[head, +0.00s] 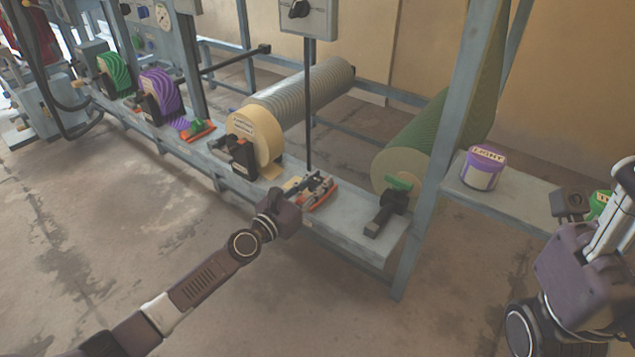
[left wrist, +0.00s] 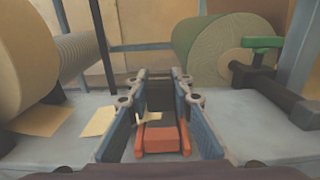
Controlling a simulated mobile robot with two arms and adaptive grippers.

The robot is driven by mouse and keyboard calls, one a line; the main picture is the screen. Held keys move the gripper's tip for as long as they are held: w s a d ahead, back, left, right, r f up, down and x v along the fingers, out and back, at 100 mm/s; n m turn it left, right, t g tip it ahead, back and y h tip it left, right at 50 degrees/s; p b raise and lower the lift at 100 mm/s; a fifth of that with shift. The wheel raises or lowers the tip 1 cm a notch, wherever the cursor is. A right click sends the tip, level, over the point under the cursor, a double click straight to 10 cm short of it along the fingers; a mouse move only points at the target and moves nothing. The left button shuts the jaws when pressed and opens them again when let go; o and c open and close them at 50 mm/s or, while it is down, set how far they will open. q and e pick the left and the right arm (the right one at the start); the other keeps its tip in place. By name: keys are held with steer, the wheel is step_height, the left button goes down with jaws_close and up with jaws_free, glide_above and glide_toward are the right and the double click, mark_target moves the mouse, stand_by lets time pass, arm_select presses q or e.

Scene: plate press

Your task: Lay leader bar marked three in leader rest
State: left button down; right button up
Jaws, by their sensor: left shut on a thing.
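Whether the bar touches the rest cannot be told.
The cream roll (head: 262,132) is left of the gripper and the green roll (head: 400,165) right, with a black stand (head: 388,213) before it. Another orange rest (head: 199,133) is by the purple roll (head: 160,93). A labelled purple tub (head: 482,170) stands on the right shelf.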

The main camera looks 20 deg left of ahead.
arm_select(q)
steer(key=c, duration=1.6)
jaws_free()
steer(key=shift+s+f, duration=0.1)
steer(key=shift+s+a, duration=0.15)
steer(key=shift+s, duration=0.15)
steer(key=v, duration=1.1)
steer(key=shift+s, duration=0.1)
